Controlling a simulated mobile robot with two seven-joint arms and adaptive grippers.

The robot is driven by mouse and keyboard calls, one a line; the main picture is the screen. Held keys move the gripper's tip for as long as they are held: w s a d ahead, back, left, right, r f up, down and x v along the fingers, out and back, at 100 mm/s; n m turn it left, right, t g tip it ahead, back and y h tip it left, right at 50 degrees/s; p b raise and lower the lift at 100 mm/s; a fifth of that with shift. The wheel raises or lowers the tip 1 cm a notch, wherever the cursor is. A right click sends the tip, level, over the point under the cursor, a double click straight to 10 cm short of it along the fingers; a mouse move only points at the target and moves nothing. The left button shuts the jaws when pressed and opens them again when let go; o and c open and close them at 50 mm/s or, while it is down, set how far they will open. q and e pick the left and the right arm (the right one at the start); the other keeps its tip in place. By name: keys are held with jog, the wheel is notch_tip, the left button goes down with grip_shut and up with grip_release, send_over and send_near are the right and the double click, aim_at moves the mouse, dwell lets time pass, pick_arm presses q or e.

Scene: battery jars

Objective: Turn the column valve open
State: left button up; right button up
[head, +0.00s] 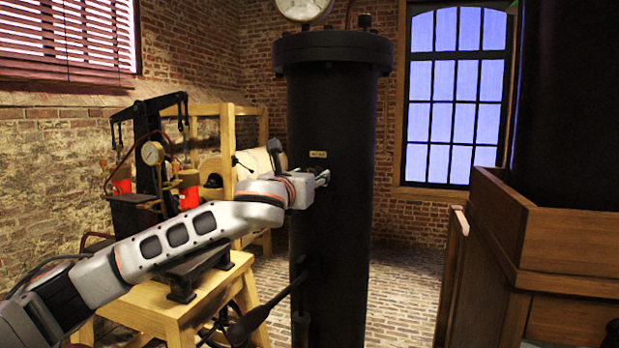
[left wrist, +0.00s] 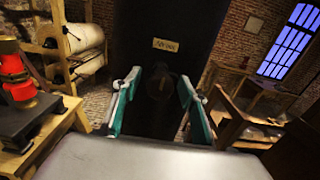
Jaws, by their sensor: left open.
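The black column (head: 330,240) stands upright in the middle of the head view, with a small brass label plate (head: 318,154) on its front. The plate also shows in the left wrist view (left wrist: 165,45). Just below the plate, a dark rounded part (left wrist: 160,88), seemingly the valve, shows against the black column; its outline is hard to make out. My left gripper (head: 323,178) is at the column's front, just below the plate. In the left wrist view its teal-lined fingers (left wrist: 158,77) are open, one on each side of the dark part, with no clear contact. My right gripper is out of view.
A round gauge (head: 303,8) sits above the column. A wooden table (head: 190,310) with a black press, a small gauge (head: 152,153) and red cylinders (head: 189,197) stands at the left. A wooden cabinet (head: 565,240) stands at the right. Brick floor shows between column and cabinet.

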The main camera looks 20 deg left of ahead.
pick_arm(q)
jog(key=shift+c, duration=0.4)
jog(key=c, duration=1)
jog(key=shift+n, duration=0.3)
jog(key=shift+c, duration=0.2)
jog(key=shift+n, duration=0.6)
jog(key=n, duration=0.2)
jog(key=shift+f+n, duration=0.1)
jog(key=shift+n, duration=0.2)
jog(key=n, duration=0.4)
jog(key=shift+n, duration=0.3)
jog(key=n, duration=0.5)
jog(key=shift+n, duration=1.9)
